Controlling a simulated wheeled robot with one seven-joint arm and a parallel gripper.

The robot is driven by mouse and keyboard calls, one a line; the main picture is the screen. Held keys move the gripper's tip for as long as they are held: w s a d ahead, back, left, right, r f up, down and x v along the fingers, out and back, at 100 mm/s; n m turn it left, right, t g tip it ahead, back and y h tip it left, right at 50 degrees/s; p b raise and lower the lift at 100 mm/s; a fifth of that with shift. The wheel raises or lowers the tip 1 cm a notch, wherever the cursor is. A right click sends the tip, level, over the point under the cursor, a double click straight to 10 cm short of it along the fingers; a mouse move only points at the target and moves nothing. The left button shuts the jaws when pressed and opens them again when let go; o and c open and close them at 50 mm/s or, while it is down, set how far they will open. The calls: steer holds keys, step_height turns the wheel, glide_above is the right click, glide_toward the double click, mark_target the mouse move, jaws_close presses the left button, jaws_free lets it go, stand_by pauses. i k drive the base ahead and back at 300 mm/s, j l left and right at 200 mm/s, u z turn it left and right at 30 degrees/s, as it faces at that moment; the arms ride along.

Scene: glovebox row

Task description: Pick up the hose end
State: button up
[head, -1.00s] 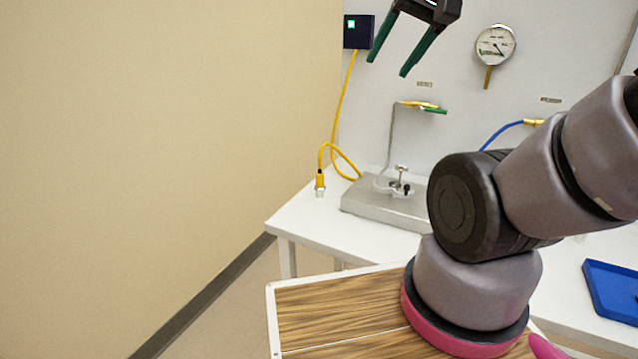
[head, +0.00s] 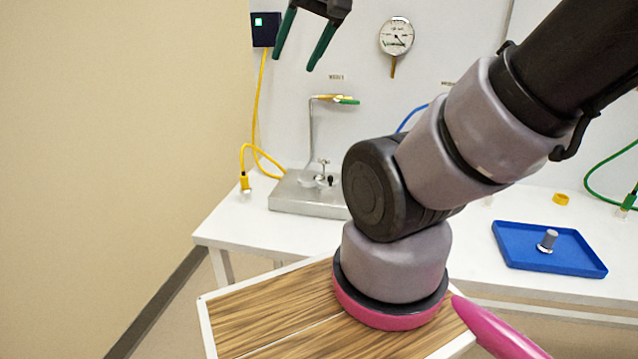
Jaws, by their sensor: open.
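Several hoses show in the head view, and I cannot tell which one the task means. A yellow hose (head: 257,105) hangs from a dark wall box and loops down to an end (head: 245,184) standing on the bench's left part. A blue hose (head: 410,117) is partly hidden behind my arm. My gripper (head: 293,64) is open and empty, its dark green fingers pointing down, high in front of the wall, above the bench and apart from the hoses.
A metal stand (head: 300,196) with a bent post and clamp sits on the white bench (head: 240,232). A blue tray (head: 520,254) holds a grey fitting (head: 547,240). A yellow ring (head: 561,199) lies behind it. A gauge (head: 396,36) hangs on the wall. A beige wall stands at left.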

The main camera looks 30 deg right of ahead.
mark_target(245, 189)
steer(key=i+j, duration=0.1)
steer(key=j, duration=0.2)
steer(key=i+j+z, duration=0.1)
steer(key=j, duration=0.25)
steer(key=i+j, duration=0.15)
steer(key=j, duration=0.15)
steer(key=i+j+z, duration=0.1)
steer(key=j, duration=0.25)
